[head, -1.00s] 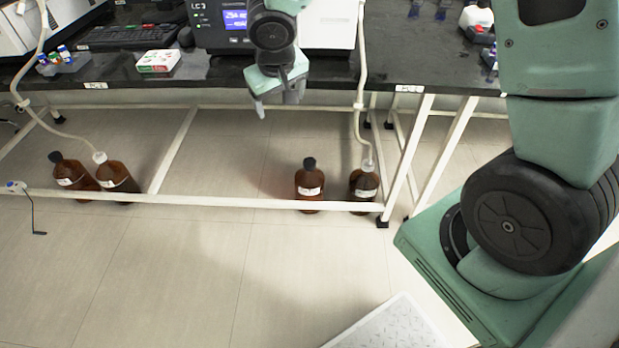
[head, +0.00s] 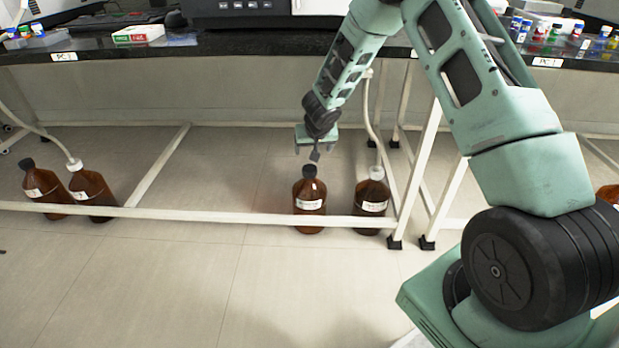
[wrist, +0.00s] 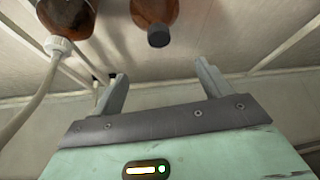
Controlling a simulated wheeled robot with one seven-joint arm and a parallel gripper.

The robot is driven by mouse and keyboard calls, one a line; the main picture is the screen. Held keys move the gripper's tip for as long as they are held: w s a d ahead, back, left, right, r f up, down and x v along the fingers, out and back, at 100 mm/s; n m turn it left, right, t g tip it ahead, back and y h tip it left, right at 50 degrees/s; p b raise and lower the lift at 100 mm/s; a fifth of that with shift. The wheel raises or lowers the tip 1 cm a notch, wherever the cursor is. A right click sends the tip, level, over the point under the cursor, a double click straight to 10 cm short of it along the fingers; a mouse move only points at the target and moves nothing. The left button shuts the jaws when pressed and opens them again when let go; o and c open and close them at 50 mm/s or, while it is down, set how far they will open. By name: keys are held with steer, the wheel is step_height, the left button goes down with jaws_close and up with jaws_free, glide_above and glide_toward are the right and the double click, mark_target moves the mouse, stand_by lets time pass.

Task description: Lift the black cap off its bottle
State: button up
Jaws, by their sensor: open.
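A brown bottle (head: 309,204) with a white label and a black cap (head: 309,171) stands upright on the floor, behind the white lower rail of the bench. My gripper (head: 314,150) is just above this cap in the head view, open and empty. In the wrist view the black cap (wrist: 158,36) lies beyond the open fingertips of my gripper (wrist: 161,70), roughly in line with the gap between them. The cap is on its bottle (wrist: 154,10), and the fingers appear apart from it.
A brown bottle (head: 371,206) with a white cap and hose stands just right. Two more brown bottles stand at left, one black-capped (head: 44,190), one white-capped with a hose (head: 92,192). The bench rail (head: 250,217) crosses in front; the black benchtop (head: 240,43) is above.

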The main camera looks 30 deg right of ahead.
glide_toward(310, 168)
steer(key=a+x, duration=0.1)
steer(key=x, duration=0.4)
steer(key=p+x, duration=0.1)
steer(key=shift+w+d+f, duration=0.1)
steer(key=shift+d+f, duration=0.2)
steer(key=shift+d, duration=0.15)
steer(key=shift+p+x, duration=1)
steer(key=shift+p, duration=0.4)
steer(key=c, duration=1.1)
